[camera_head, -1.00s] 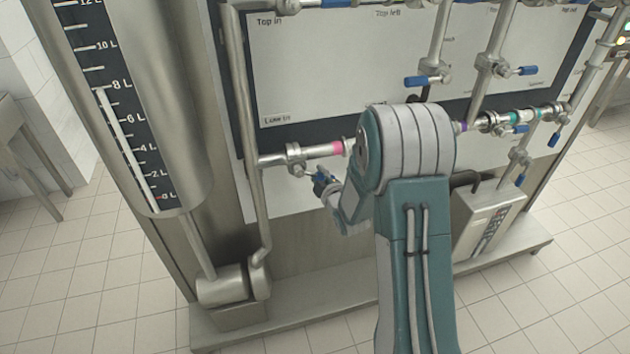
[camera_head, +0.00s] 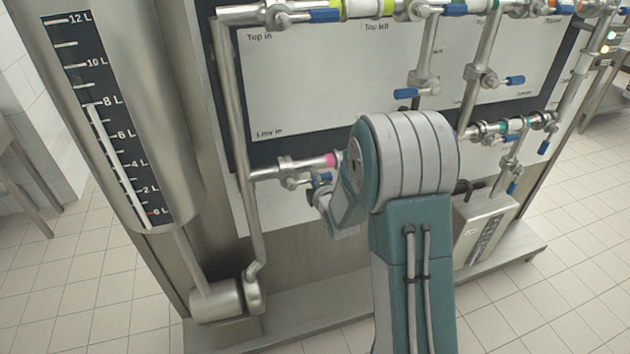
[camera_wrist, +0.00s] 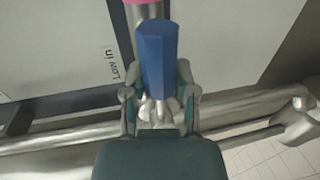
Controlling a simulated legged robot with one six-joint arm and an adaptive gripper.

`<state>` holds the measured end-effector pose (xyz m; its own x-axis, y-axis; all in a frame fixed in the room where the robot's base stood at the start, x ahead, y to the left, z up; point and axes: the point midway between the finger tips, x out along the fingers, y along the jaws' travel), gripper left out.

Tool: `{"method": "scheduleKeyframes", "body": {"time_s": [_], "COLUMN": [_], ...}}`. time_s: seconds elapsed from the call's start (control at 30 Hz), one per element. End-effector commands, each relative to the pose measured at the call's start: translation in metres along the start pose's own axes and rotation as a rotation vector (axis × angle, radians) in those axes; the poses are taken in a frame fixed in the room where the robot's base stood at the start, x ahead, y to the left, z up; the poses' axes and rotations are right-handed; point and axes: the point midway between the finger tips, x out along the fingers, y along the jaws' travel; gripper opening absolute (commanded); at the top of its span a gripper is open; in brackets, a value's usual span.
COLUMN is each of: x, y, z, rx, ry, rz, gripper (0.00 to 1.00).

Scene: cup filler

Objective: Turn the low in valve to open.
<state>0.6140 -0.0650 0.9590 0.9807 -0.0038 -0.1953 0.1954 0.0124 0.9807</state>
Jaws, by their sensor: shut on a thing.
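The low in valve (camera_head: 289,170) sits on the lower left pipe, under the "Low in" label and left of a pink band (camera_head: 329,160). Its blue handle (camera_head: 323,177) runs close below the pipe, roughly along it. In the wrist view the blue handle (camera_wrist: 158,62) stands between the two fingers of my gripper (camera_wrist: 159,92) and points toward the pink band. My gripper is shut on the handle. In the head view my gripper (camera_head: 318,194) is partly hidden by my arm.
Other blue-handled valves sit on the top pipe (camera_head: 240,14) and on the right-hand pipes (camera_head: 513,126). A tall level gauge (camera_head: 110,120) stands at the left. A box (camera_head: 485,232) stands on the base at lower right. Tiled floor is clear in front.

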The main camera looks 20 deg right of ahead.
Motion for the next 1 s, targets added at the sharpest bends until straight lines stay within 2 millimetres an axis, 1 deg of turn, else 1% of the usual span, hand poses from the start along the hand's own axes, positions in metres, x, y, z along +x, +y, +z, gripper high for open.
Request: {"method": "scheduleKeyframes", "body": {"time_s": [0.03, 0.3, 0.33, 0.37, 0.4, 0.8, 0.87, 0.97, 1.0], "x": [0.001, 0.001, 0.001, 0.001, 0.001, -0.002, -0.005, -0.018, -0.025], "y": [0.002, 0.002, 0.002, 0.002, 0.001, 0.001, 0.001, 0.001, 0.001], "z": [-0.003, -0.003, -0.003, -0.003, -0.003, -0.001, -0.001, -0.001, -0.001], "rx": [-0.006, -0.006, -0.006, -0.006, -0.005, -0.002, -0.002, -0.002, -0.002], "ry": [0.006, 0.007, 0.007, 0.007, 0.007, 0.002, 0.002, 0.001, 0.001], "rz": [0.004, 0.004, 0.003, 0.003, 0.003, 0.0, 0.0, 0.0, 0.001], "gripper": [0.0, 0.0, 0.41, 0.55, 0.72, 0.72, 0.72, 0.72, 0.72]}}
